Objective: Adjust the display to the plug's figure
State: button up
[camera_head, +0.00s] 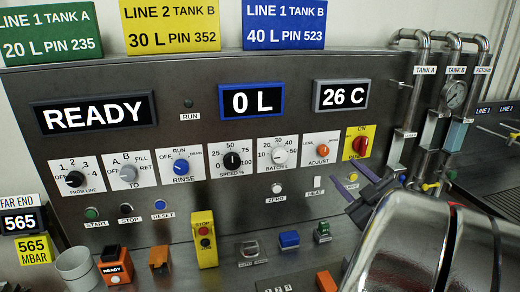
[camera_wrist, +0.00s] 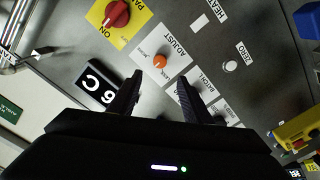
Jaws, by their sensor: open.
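The panel carries a READY display (camera_head: 93,113), a 0 L display (camera_head: 251,101) and a 26 C display (camera_head: 340,96). An orange ADJUST knob (camera_head: 321,151) sits below the 26 C display; it also shows in the wrist view (camera_wrist: 160,61), just beyond my fingertips. My gripper (camera_head: 359,187) is open and empty, below and right of that knob in the head view. In the wrist view its two dark fingers (camera_wrist: 158,88) stand apart with the ADJUST label near the right one. I cannot tell which thing is the plug; several small blocks lie on the ledge, some too small to read.
A red PARK knob (camera_head: 361,146) on a yellow plate is right of the ADJUST knob. A BATCH L knob (camera_head: 279,155) is left of it. Pipes with a gauge (camera_head: 455,95) stand at the right.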

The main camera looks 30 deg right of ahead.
aim_at(325, 153)
jog(key=x, duration=1.2)
jog(key=shift+w, duration=0.3)
jog(key=shift+c, duration=0.7)
jog(key=shift+f, duration=0.1)
jog(key=c, duration=0.9)
